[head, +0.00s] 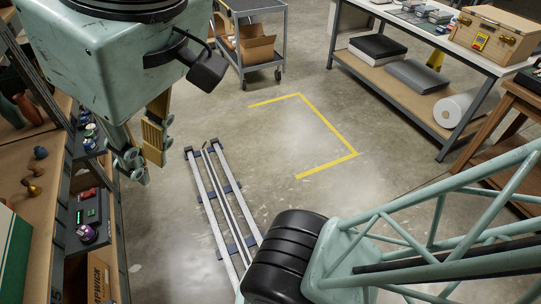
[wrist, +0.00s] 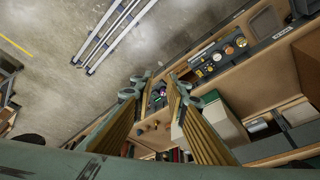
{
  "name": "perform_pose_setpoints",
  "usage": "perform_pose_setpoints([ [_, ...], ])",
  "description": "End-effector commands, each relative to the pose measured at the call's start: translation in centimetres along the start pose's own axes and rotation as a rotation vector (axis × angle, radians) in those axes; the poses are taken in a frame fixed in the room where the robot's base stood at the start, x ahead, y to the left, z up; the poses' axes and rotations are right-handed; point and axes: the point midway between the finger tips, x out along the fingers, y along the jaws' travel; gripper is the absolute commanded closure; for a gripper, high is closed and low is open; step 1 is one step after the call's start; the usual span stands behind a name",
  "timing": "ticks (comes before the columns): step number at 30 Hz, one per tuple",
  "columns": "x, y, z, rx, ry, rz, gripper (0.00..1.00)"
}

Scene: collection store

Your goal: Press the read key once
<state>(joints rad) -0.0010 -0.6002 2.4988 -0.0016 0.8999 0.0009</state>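My gripper (head: 143,158) hangs at the left of the head view, beside the shelf front. In the wrist view its two ribbed fingers (wrist: 157,88) stand apart with nothing between them, so it is open. A dark panel on the shelf edge carries a red part (head: 88,193), a small green-lit display (head: 90,213) and a purple round knob (head: 86,234). The panel is below and left of my gripper in the head view, apart from it. Any lettering is too small to read, so I cannot tell which part is the read key.
The wooden shelf (head: 38,150) holds small turned pieces and vases. More knobs (head: 88,132) line its upper edge. A cardboard box (head: 100,280) stands below. Floor rails (head: 215,200) and a yellow-taped floor area (head: 310,130) lie to the right. A workbench (head: 400,98) stands at back right.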

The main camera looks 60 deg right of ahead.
Motion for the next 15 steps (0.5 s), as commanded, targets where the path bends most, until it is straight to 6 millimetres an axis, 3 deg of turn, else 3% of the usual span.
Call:
perform_pose_setpoints([
  [4, 0.11, 0.03, 0.28, 0.001, -0.002, 0.0, 1.0],
  [15, 0.11, 0.03, 0.28, 0.001, -0.002, 0.0, 1.0],
])
